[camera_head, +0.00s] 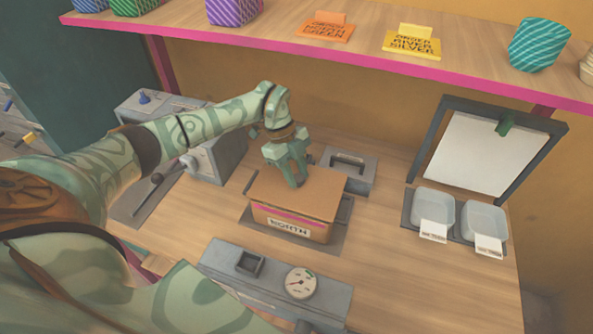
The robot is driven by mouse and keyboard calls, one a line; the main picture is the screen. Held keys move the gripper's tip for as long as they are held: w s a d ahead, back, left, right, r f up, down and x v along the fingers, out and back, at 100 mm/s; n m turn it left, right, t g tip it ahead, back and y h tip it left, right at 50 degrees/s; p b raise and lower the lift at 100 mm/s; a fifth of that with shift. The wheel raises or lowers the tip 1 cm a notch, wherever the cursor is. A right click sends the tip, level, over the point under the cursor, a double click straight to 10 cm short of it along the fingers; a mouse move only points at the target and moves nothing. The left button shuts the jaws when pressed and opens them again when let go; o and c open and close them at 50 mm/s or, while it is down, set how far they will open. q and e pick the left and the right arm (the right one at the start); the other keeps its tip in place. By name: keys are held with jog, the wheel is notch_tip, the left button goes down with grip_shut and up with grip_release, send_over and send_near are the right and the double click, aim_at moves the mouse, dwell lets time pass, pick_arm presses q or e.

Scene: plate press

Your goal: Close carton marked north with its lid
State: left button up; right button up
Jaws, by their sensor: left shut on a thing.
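The brown carton marked north (290,229) stands on a dark grey mat in the middle of the bench. Its name label and a pink stripe face me. The flat brown lid (318,190) lies over the top of the carton and covers its opening. I cannot tell whether it sits fully down all round. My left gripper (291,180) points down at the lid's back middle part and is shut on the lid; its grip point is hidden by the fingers. My right gripper is not in view.
A grey box with a dial (300,282) stands in front of the carton. A grey machine with a lever (215,160) is at left, a grey block (346,172) behind. Two pale trays (484,219) and a framed white board (476,152) are at right. A pink-edged shelf (250,42) runs above.

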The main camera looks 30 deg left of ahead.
pick_arm(q)
jog(key=shift+p, duration=0.45)
dwell(0.9)
jog(key=shift+f, duration=0.5)
dwell(0.4)
jog(key=shift+f, duration=0.1)
dwell(0.9)
jog(key=o, duration=1.5)
jog(key=shift+o, duration=0.2)
notch_tip(320, 180, up, 7)
jog(key=p, duration=0.7)
